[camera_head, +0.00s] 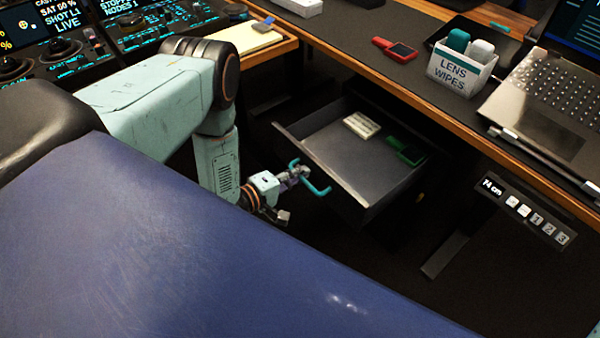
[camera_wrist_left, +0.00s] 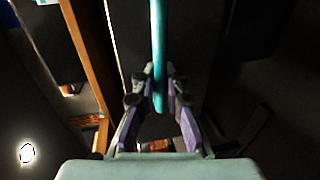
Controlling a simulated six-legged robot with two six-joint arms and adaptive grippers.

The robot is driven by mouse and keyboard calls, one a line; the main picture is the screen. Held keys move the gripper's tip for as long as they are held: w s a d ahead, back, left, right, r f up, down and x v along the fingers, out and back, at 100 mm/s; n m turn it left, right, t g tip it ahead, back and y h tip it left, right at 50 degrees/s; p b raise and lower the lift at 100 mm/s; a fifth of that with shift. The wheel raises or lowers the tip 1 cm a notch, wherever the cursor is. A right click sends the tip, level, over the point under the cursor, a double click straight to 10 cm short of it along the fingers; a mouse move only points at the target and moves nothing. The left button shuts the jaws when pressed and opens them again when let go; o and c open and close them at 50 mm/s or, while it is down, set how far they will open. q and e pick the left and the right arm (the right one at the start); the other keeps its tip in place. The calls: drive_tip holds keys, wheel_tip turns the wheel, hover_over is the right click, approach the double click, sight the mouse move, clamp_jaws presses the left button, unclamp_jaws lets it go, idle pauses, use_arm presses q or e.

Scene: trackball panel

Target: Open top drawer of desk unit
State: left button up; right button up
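The top drawer (camera_head: 312,152) of the desk unit is pulled well out from under the desk, and its inside shows in the head view. A teal bar handle (camera_head: 318,188) is on its front. My left gripper (camera_head: 296,174) is at the handle. In the left wrist view the teal handle (camera_wrist_left: 159,50) runs between the fingers of my left gripper (camera_wrist_left: 158,88), which are close on both sides of it and appear shut on it. My right gripper is in neither view.
In the drawer lie a pale block-like item (camera_head: 361,125) and a green item (camera_head: 406,151). On the desk (camera_head: 360,58) above are a red device (camera_head: 395,49), a lens wipes box (camera_head: 461,70) and a laptop (camera_head: 545,100). A height control panel (camera_head: 525,208) hangs under the desk edge.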

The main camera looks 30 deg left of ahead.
use_arm(q)
drive_tip(key=shift+o, duration=0.7)
drive_tip(key=shift+s, duration=0.1)
drive_tip(key=v, duration=1.2)
